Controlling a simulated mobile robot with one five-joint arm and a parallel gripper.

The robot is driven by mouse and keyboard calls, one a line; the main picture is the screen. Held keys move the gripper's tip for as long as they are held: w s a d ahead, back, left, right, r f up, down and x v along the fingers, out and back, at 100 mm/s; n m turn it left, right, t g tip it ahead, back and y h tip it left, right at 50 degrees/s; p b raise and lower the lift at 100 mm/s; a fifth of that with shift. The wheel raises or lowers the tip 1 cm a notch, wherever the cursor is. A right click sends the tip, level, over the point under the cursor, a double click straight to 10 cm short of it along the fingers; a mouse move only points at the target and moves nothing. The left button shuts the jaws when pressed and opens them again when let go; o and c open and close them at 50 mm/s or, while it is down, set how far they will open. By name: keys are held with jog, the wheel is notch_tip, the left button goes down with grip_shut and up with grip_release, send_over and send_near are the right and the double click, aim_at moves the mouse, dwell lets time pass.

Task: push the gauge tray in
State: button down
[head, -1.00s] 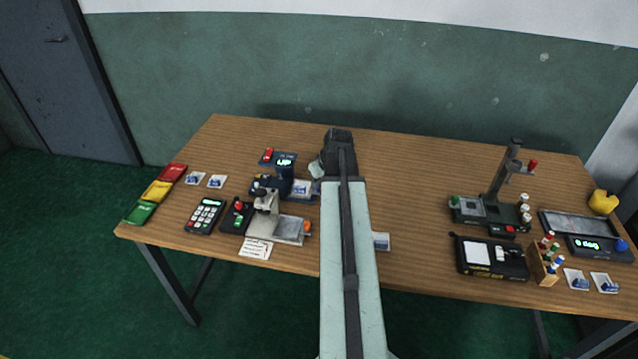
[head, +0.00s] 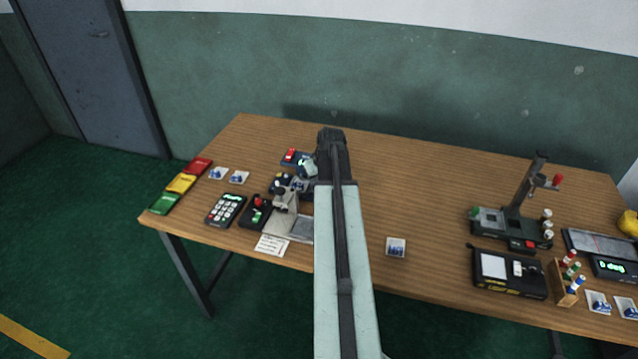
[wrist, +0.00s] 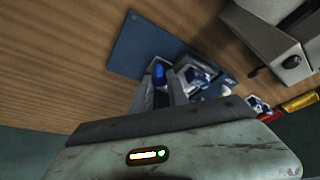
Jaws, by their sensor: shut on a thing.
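My gripper (wrist: 161,88) is at this unit. In the wrist view its fingers are closed around a small blue knob (wrist: 159,72), above a flat dark blue plate (wrist: 128,46). I cannot tell for sure which part is the tray or how far in it sits. Blue-and-white pieces (wrist: 196,74) lie just right of the fingers.
A microscope (head: 283,196), a keypad (head: 225,209) and a red-knobbed control box (head: 256,212) stand close in front. A picture card (head: 396,247) lies right of my arm. A dark stand (head: 511,229) is farther right. The table middle is mostly clear.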

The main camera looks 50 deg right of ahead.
jog(key=c, duration=1.3)
grip_release()
jog(key=shift+w+a, duration=0.35)
jog(key=shift+w, duration=0.1)
jog(key=shift+s+d, duration=0.25)
jog(key=shift+s+r, duration=0.1)
jog(key=shift+r, duration=0.05)
jog(key=p+v, duration=0.7)
jog(key=shift+r, duration=0.25)
jog(key=shift+s, duration=0.1)
jog(key=shift+f, duration=0.1)
